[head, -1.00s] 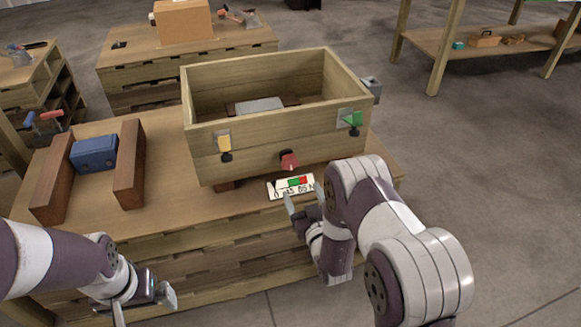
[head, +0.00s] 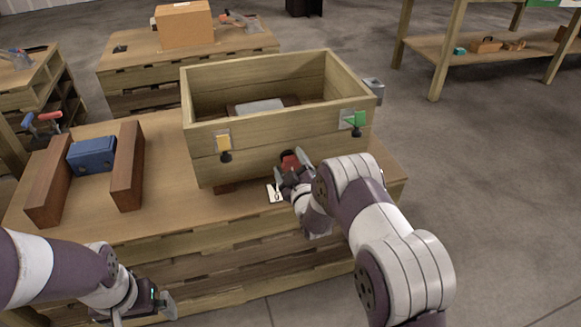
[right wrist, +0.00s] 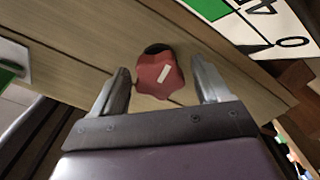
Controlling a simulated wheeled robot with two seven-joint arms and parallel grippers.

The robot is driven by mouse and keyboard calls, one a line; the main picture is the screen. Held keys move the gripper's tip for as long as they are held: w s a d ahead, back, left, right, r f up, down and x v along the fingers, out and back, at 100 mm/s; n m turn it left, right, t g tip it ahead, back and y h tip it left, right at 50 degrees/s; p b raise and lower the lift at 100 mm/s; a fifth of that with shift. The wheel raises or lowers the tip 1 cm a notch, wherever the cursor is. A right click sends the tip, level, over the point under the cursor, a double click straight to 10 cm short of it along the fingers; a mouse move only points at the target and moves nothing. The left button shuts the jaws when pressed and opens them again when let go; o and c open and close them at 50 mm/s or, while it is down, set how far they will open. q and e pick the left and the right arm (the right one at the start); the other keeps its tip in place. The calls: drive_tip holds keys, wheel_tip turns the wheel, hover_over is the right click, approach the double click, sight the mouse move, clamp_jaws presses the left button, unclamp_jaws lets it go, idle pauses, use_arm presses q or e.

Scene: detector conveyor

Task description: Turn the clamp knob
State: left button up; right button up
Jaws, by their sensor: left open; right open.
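The clamp knob (head: 290,158) is red and lobed, on the front wall of the wooden box (head: 208,155). In the right wrist view the knob (right wrist: 160,75) has a pale bar mark on its face. My right gripper (head: 289,170) is open in front of the knob. In the right wrist view its two fingers (right wrist: 160,90) stand one on each side of the knob, with gaps, and do not touch it. My left gripper (head: 145,308) is open and empty at the lower left, in front of the bench.
A yellow latch (head: 223,143) and a green latch (head: 357,121) are on the box front. A white label card (head: 274,194) lies below the knob, partly hidden by my right gripper. A blue block (head: 91,155) sits between two brown blocks on the bench (head: 165,170).

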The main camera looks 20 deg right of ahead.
drive_tip(key=c, duration=0.9)
drive_tip(key=shift+c, duration=0.2)
drive_tip(key=shift+m, duration=0.4)
drive_tip(key=m, duration=0.3)
drive_tip(key=shift+r+m, duration=0.1)
drive_tip(key=shift+m, duration=0.2)
drive_tip(key=m, duration=0.3)
drive_tip(key=shift+d+m, duration=0.1)
drive_tip(key=shift+m, duration=0.3)
drive_tip(key=m, duration=0.4)
drive_tip(key=shift+d, duration=0.1)
drive_tip(key=shift+m, duration=2.2)
